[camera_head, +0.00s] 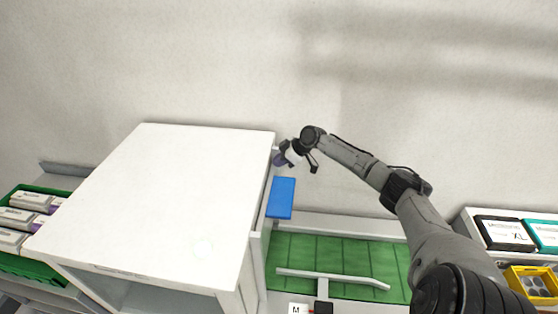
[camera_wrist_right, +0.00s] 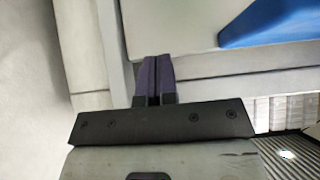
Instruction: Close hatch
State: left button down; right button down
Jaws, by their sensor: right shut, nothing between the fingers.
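A white box-shaped cabinet (camera_head: 160,195) stands left of centre in the head view. A blue panel (camera_head: 281,198) sits at its right side, and a blue piece also shows at the upper right of the wrist view (camera_wrist_right: 270,22). I cannot tell which part is the hatch or how far it stands open. My right gripper (camera_head: 279,158) is at the cabinet's far right edge, beyond the blue panel. In the wrist view its purple fingers (camera_wrist_right: 154,75) are together and empty, beside a pale panel edge. Whether they touch it is unclear. My left gripper is out of view.
A green mat (camera_head: 330,258) with a pale bar (camera_head: 335,278) lies right of the cabinet. A green crate (camera_head: 40,268) with cartons is at the left. Boxes (camera_head: 503,233) and a yellow tray (camera_head: 535,283) are at the right. A plain wall stands behind.

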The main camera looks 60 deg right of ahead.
notch_tip(320, 180, down, 20)
jog(key=b, duration=1.4)
jog(key=shift+s, duration=0.1)
jog(key=shift+r, duration=0.1)
jog(key=s+d+r, duration=0.1)
jog(key=s+r, duration=0.2)
jog(key=r, duration=0.3)
jog(key=s+d+r+p, duration=0.1)
jog(key=s+r, duration=0.2)
jog(key=r, duration=0.2)
jog(key=shift+s+d+r, duration=0.25)
jog(key=shift+r, duration=0.1)
